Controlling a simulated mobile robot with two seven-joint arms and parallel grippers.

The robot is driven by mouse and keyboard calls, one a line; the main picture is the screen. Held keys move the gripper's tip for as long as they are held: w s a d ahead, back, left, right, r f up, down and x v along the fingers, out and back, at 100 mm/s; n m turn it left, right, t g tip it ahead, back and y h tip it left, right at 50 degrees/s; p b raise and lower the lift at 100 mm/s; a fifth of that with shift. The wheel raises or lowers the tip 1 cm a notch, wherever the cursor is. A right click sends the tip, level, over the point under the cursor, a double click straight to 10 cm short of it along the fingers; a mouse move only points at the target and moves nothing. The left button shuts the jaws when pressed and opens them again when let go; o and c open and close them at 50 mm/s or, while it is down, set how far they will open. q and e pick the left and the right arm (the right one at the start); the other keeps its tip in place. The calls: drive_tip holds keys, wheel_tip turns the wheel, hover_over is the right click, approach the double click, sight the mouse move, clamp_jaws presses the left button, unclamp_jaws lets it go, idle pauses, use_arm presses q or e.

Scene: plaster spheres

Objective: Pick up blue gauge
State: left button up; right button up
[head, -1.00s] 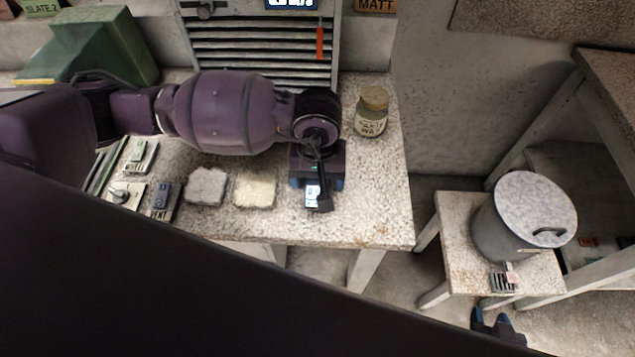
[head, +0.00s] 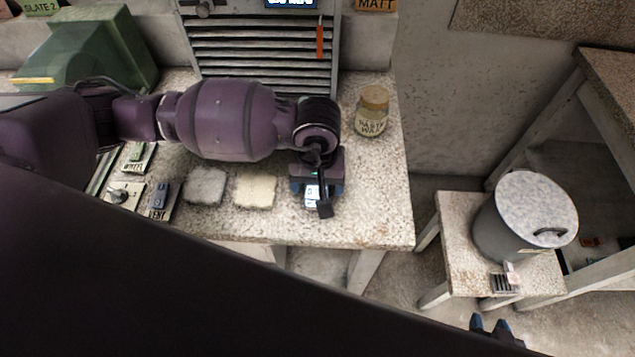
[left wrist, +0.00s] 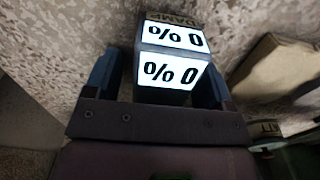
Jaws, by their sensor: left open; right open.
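The gauge (head: 311,196) stands on the speckled worktop, with a lit white display. In the left wrist view the gauge (left wrist: 170,66) shows two bright faces reading "0 %", upside down, and a small tag that seems to read "DAMP". Little of its body colour shows. My left gripper (head: 317,187) points down over it, blue fingers open. In the left wrist view the gripper (left wrist: 158,80) has one finger on each side of the gauge, with a visible gap at the left; contact at the right is unclear. My right gripper (head: 490,324) is open at the lower right, away from the worktop.
Two pale slabs (head: 254,190) (head: 206,186) lie left of the gauge, with small labelled devices (head: 158,200) beyond. A lidded pot (head: 525,220) sits on a low stool. The worktop's front right is clear.

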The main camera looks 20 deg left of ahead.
use_arm(q)
drive_tip(key=shift+f, duration=0.1)
idle(0.4)
drive_tip(key=c, duration=1.1)
